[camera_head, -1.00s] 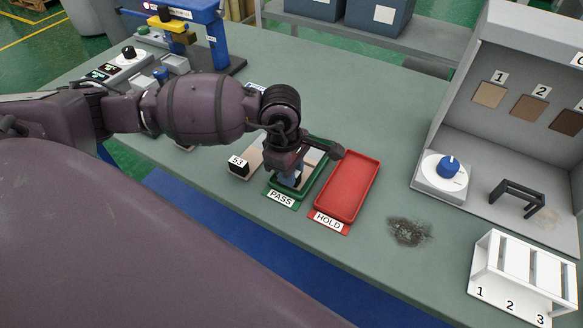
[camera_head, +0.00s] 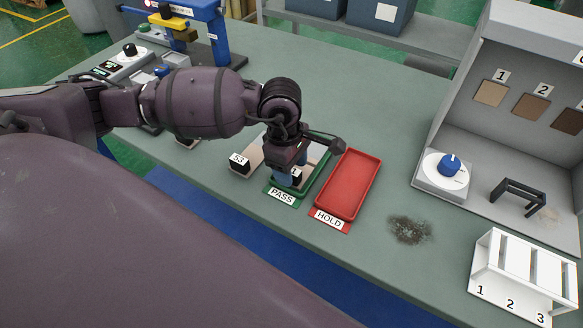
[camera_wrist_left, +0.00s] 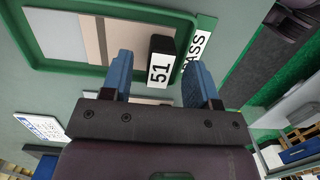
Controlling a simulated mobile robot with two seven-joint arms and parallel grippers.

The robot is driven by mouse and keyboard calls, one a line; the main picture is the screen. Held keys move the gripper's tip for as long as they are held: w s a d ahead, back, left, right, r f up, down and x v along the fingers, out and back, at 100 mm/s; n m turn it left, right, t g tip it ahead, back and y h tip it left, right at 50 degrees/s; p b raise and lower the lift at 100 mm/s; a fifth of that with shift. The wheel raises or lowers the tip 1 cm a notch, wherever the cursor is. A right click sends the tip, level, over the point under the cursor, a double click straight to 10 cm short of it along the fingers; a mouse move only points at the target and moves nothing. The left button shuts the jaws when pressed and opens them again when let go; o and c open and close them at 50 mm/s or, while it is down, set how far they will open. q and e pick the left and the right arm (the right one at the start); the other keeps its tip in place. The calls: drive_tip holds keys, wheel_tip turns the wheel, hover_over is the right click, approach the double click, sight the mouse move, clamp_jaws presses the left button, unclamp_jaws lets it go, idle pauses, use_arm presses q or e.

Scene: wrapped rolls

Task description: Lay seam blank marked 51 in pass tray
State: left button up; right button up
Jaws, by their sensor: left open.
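The seam blank marked 51 (camera_wrist_left: 160,62) shows in the left wrist view as a black end block with a white label, with pale, beige and brown strips behind it. It lies inside the green pass tray (camera_wrist_left: 95,68), near the PASS label side. In the head view the pass tray (camera_head: 283,193) is partly hidden by my left gripper (camera_head: 291,178). In the left wrist view, the blue fingers of my left gripper (camera_wrist_left: 160,82) stand apart, one on each side of the black block, with gaps visible. My right gripper is not in view.
The red hold tray (camera_head: 349,184) stands just right of the pass tray. A blank marked 53 (camera_head: 240,163) lies to its left. A white slotted rack (camera_head: 524,275) and a grey booth (camera_head: 470,130) stand at the right. A dark smudge (camera_head: 410,229) marks the table.

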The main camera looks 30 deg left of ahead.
use_arm(q)
drive_tip(key=r, duration=0.6)
drive_tip(key=a+r, duration=0.1)
drive_tip(key=r, duration=0.2)
drive_tip(key=shift+a+r, duration=0.1)
drive_tip(key=shift+r, duration=0.3)
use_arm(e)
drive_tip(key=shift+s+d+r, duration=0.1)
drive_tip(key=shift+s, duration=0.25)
use_arm(q)
drive_tip(key=shift+s, duration=0.1)
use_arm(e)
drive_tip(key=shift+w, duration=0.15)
